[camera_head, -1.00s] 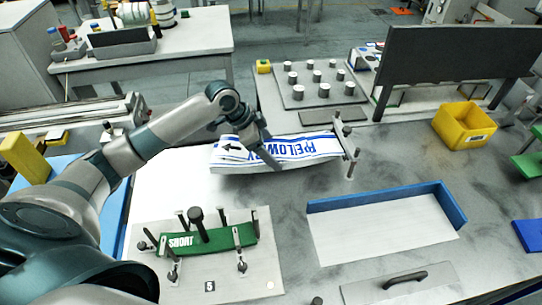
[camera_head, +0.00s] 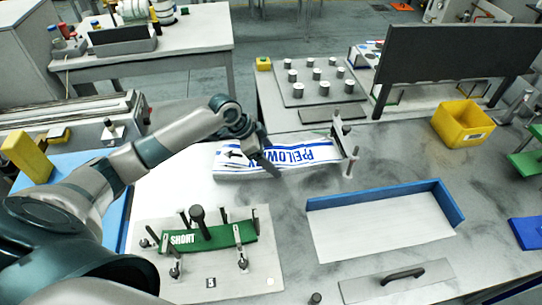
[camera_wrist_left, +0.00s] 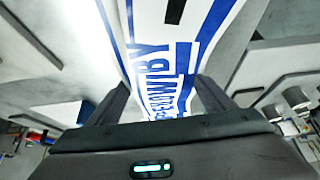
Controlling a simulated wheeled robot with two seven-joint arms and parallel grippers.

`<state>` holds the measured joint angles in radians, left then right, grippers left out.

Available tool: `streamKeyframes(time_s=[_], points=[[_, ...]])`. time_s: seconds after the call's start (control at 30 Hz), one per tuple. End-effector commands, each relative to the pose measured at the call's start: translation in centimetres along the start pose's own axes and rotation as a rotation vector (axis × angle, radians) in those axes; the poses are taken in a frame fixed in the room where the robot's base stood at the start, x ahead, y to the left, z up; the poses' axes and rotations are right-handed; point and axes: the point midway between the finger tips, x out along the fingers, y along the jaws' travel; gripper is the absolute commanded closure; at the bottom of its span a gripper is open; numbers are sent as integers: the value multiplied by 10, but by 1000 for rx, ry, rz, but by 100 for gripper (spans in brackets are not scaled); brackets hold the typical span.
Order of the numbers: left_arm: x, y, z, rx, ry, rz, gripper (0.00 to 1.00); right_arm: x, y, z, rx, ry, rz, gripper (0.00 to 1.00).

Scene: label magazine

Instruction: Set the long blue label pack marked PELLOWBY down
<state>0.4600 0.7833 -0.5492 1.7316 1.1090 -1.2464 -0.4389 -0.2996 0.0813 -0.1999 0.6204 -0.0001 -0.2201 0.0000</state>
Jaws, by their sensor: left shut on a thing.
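The long blue-and-white label pack marked PELLOWBY (camera_head: 318,153) lies across the middle of the bench in the head view, its right end beside upright posts (camera_head: 350,160). My left gripper (camera_head: 272,168) is shut on the pack near its middle, a finger on each long side. In the left wrist view the pack (camera_wrist_left: 165,50) runs between my two fingers (camera_wrist_left: 162,92), its lettering partly hidden by the gripper body. The pack is at or close above the bench; I cannot tell whether it touches. My right gripper is not in view.
A green SHORT pack (camera_head: 215,238) sits among clamps on a plate at front left. A blue-edged tray (camera_head: 385,232) is at front right. A yellow bin (camera_head: 463,124) and a dark upright panel (camera_head: 455,60) stand behind. A plate with several pegs (camera_head: 315,88) is at the back.

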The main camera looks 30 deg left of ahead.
Motion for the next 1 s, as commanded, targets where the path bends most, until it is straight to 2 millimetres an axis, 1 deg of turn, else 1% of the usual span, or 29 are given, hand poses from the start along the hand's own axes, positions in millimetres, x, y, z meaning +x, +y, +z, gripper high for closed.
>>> streamKeyframes(time_s=[0.17,0.2,0.27,0.3,0.57,0.73,0.87,1.0], points=[[0,-1,0,0,3,-1,67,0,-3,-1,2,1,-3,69],[2,0,1,0,0,0,22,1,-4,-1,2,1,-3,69],[1,0,1,0,0,0,8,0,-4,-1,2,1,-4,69],[1,0,1,0,0,0,6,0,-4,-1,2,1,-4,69],[1,0,1,0,0,0,6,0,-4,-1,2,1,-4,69],[-3,-1,0,-1,0,-1,6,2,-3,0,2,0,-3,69],[-14,-1,0,1,1,-2,6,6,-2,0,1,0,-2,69],[-34,-1,1,2,0,-3,6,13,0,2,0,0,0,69]])
